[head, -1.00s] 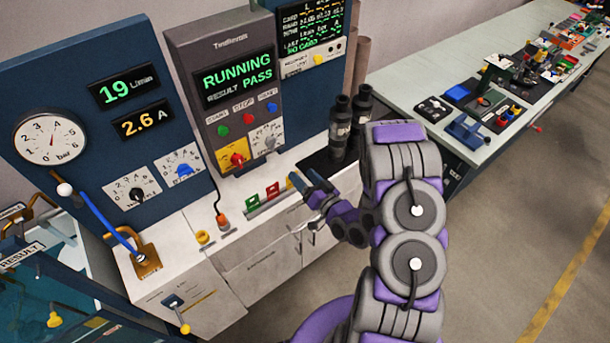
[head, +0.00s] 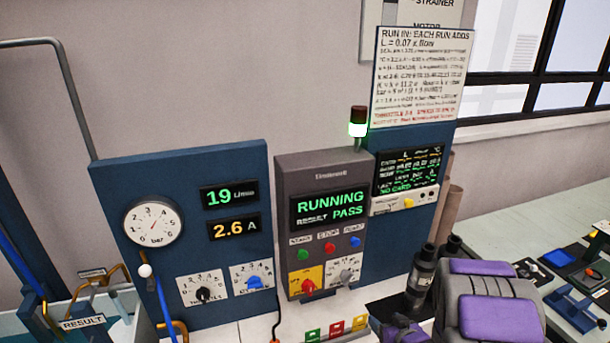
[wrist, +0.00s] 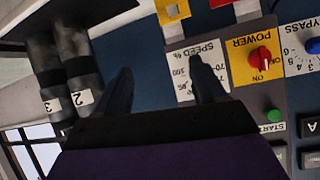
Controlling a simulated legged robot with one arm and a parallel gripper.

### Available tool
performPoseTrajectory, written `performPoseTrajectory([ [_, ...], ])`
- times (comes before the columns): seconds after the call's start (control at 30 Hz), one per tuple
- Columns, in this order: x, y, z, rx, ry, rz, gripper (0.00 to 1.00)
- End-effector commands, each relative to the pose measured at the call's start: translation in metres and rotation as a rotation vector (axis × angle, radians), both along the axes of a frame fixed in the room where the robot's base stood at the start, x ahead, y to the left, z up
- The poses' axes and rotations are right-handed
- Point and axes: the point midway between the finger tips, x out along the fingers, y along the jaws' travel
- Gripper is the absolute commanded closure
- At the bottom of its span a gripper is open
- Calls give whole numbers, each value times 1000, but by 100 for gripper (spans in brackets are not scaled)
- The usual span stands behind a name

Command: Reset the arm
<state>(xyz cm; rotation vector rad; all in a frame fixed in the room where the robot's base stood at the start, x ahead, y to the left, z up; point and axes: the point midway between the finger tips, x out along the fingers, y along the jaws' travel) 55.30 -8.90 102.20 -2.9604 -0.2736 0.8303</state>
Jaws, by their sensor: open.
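My gripper (wrist: 160,82) shows in the wrist view with two dark fingers apart and nothing between them. Beyond the fingers are the white speed dial (wrist: 182,72), the red power knob (wrist: 261,58) on its yellow plate and the green start button (wrist: 274,115), all upside down. In the head view my purple and grey arm is at the lower right, in front of the bench. The control box (head: 325,172) stands behind it and its screen reads RUNNING, RESULT PASS. I cannot tell whether a finger touches the panel.
Dark cylinders (head: 422,280) stand beside my arm; cylinders labelled 3 and 2 (wrist: 80,75) show left of the fingers in the wrist view. Small green, red and yellow tags (head: 337,328) sit at the bench front. A side table (head: 535,235) with parts is at right.

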Motion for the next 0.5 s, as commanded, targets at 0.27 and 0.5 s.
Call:
performPoseTrajectory([
  [0.27, -26, -28, 33, -224, 237, -94, 30],
  [0.5, -80, -33, 70, -310, 451, -188, 30],
])
